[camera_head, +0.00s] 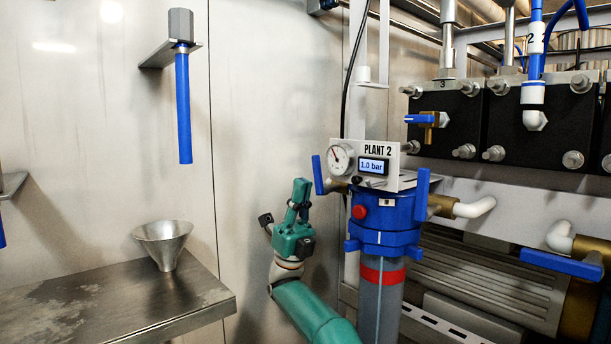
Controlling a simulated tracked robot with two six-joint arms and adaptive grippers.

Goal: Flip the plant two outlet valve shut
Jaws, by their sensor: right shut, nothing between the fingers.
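The plant 2 filter housing (385,215) has a blue head under a white panel marked "PLANT 2" (378,149). An upright blue lever (317,175) stands at its left side. Another upright blue lever (422,194) stands at its right side, by a brass fitting and white pipe. I cannot tell from labels which is the outlet valve. My right gripper (301,188), teal, points up, shut and empty. In the picture it is just left of and below the left lever, apparently apart from it. My left gripper is not in view.
A gauge (341,158) and a display (373,166) reading 1.0 bar sit on the housing's panel. A horizontal blue lever (561,264) juts out at the right. A metal funnel (163,243) stands on a steel bench (110,300). The wall at left is mostly clear.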

